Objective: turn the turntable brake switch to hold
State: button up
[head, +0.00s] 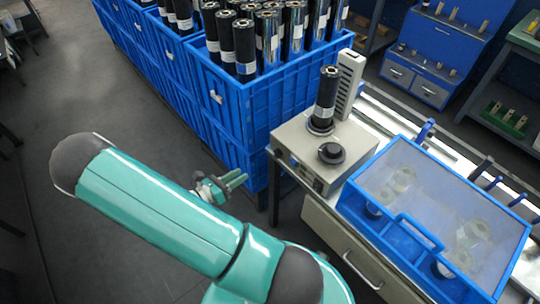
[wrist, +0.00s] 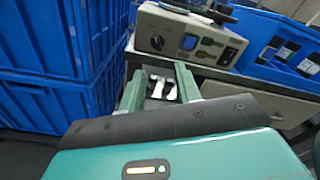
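The beige turntable unit (head: 322,150) stands on the bench edge, with a black roll (head: 326,95) upright on it and a black round knob-like part (head: 331,153) on top. Its front panel (wrist: 187,36) faces me in the wrist view.
Blue crates (head: 258,105) full of dark rolls stand close behind and left of my gripper. A blue-framed clear cover (head: 436,215) sits right of the unit. A drawer (head: 345,250) with a handle is below the bench. Open floor lies at left.

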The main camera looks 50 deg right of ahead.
aim_at(274, 153)
jog(key=shift+n+t+h, duration=0.3)
jog(key=shift+n, duration=0.2)
jog(key=x, duration=0.9)
jog(key=f+x, duration=0.1)
jog(key=x, duration=0.4)
jog(key=shift+d, duration=0.15)
grip_shut()
